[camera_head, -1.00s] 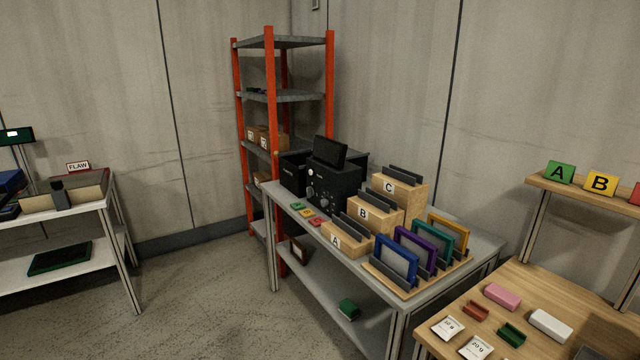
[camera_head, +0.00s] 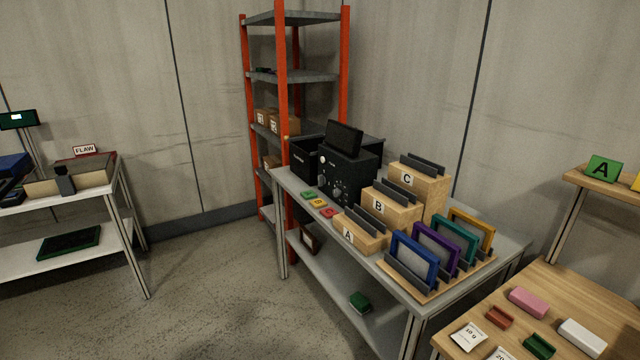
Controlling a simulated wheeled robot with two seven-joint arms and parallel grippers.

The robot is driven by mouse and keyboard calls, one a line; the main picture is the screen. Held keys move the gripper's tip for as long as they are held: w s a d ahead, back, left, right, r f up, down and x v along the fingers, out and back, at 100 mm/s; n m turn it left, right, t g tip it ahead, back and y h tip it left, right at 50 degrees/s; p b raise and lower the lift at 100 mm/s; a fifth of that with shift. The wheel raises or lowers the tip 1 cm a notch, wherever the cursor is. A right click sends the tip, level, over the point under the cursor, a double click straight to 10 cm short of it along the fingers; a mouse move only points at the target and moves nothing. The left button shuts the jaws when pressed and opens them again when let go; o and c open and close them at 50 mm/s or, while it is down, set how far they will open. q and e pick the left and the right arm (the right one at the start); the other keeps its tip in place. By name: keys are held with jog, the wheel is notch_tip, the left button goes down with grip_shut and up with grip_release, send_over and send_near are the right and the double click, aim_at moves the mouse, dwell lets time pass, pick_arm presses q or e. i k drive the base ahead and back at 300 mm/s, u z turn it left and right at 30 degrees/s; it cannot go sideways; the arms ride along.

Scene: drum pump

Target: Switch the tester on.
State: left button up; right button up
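The likely tester is a black box unit (camera_head: 348,174) with knobs on its front and a dark tilted screen (camera_head: 344,138) on top. It stands towards the back of the grey table (camera_head: 405,292), against the wall side. The screen shows no lit picture. A switch on the unit is too small to make out. Neither of my grippers is in view.
Wooden blocks marked A, B and C (camera_head: 407,179) and a rack of coloured frames (camera_head: 437,253) stand in front of and right of the unit. An orange shelf (camera_head: 284,90) stands behind. A wooden table (camera_head: 560,290) is at the right. Floor (camera_head: 215,290) on the left is clear.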

aim_at(321, 180)
jog(key=u, duration=1.1)
jog(key=i, duration=1.3)
jog(key=z, duration=2.55)
